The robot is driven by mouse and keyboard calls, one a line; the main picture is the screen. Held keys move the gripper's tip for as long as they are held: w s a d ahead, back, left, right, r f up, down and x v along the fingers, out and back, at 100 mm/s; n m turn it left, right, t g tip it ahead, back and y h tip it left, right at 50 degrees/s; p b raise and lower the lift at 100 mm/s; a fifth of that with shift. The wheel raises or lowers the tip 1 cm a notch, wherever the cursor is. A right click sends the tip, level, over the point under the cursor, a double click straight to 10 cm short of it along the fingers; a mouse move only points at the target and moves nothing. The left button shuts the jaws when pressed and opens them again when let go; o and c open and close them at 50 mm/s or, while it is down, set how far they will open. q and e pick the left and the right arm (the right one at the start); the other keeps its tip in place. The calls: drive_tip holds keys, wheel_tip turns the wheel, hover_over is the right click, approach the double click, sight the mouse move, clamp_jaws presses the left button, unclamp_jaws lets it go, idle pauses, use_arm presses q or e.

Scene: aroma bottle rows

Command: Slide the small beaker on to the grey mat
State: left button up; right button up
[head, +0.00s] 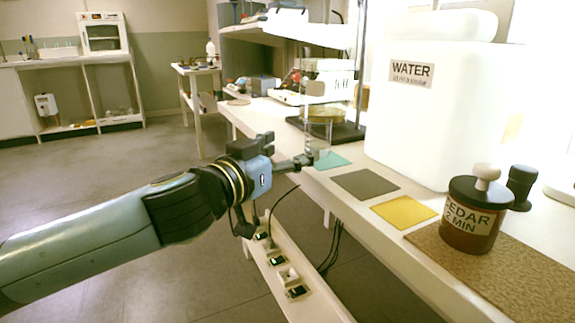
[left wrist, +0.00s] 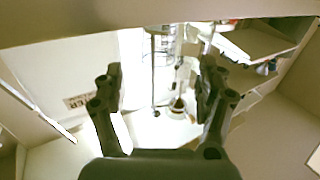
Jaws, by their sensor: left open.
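My left gripper (head: 305,160) reaches in from the left to the table edge, its fingertips at the teal mat (head: 333,160). In the left wrist view its two fingers (left wrist: 160,82) stand wide apart, with nothing clearly held between them. The grey mat (head: 364,184) lies flat and bare, between the teal mat and a yellow mat (head: 404,212). A faint clear glass shape (head: 312,125) rises just behind the fingertips; I cannot tell whether it is the small beaker. My right gripper is not in view.
A large white water container (head: 440,110) stands behind the mats. A brown cedar jar (head: 468,228) stands on a cork-like mat (head: 520,270) at the right. A stand with a dark base (head: 345,131) is behind the teal mat. A lower shelf (head: 300,270) holds sockets.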

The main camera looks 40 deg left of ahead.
sight(312, 138)
use_arm(q)
drive_tip(key=shift+r, duration=0.1)
drive_tip(key=w, duration=0.3)
drive_tip(key=w+b, duration=0.1)
drive_tip(key=w, duration=0.2)
drive_tip(key=w+a, duration=0.1)
drive_tip(key=w, duration=0.2)
drive_tip(key=shift+w, duration=0.9)
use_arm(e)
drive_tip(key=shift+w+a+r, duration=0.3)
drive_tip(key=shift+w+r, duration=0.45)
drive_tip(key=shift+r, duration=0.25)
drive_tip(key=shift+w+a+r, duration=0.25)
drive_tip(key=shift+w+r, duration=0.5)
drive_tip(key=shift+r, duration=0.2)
